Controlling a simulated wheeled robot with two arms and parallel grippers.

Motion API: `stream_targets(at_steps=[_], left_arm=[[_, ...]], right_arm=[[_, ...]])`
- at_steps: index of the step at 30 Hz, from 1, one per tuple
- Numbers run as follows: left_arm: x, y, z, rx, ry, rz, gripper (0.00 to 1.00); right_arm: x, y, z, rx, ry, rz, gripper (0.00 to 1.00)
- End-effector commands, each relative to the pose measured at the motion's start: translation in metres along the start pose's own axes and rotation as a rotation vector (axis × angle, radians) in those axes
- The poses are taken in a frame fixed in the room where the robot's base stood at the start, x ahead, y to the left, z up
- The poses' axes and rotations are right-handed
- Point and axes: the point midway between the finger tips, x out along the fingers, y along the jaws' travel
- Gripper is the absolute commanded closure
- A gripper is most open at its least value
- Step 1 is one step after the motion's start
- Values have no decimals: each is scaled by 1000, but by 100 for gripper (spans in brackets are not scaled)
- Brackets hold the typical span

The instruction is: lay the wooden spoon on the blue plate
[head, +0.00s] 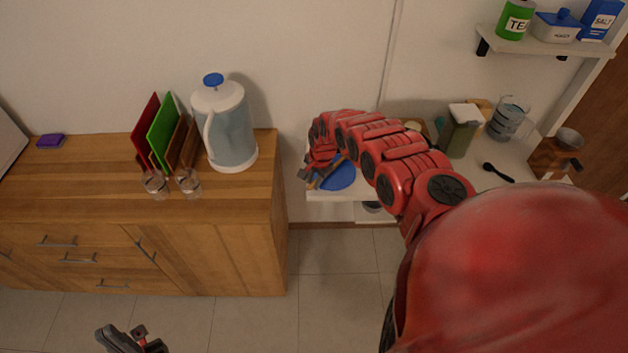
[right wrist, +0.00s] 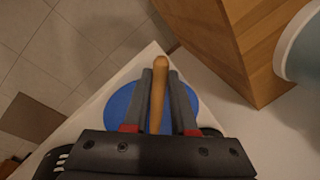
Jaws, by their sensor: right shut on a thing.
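The wooden spoon (right wrist: 158,92) is between the fingers of my right gripper (right wrist: 160,95), which is shut on it. In the right wrist view the spoon's rounded light-brown end points up the picture, and its other end is hidden by the gripper. The blue plate (right wrist: 118,104) shows behind the fingers and the spoon, on a white surface. In the head view the plate (head: 341,176) lies beside my right gripper (head: 314,182). I cannot tell whether the spoon touches the plate. My left gripper (head: 133,340) is at the bottom left, over the floor, partly cut off.
The white table (head: 335,196) stands right of a wooden cabinet (head: 240,208) with a water jug (head: 226,130), glasses (head: 190,183) and cutting boards (head: 160,135). A green canister (head: 459,133), a black spoon (head: 498,172) and a clear pitcher (head: 509,118) are further right.

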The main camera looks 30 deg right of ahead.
Motion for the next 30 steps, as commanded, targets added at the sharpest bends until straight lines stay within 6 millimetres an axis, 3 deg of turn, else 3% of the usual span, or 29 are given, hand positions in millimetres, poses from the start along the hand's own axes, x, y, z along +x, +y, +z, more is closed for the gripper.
stream_targets(at_steps=[3,4,9,20,30], left_arm=[[-2,0,0,0,0,0,100],[-2,0,0,0,0,0,100],[-1,0,0,0,0,0,100],[0,0,0,0,0,0,100],[-7,0,1,0,0,0,100]], right_arm=[[3,0,0,0,0,0,100],[3,0,0,0,0,-1,73],[2,0,0,0,0,-1,45],[-2,0,0,-1,0,-1,45],[-40,0,-2,-1,4,1,45]])
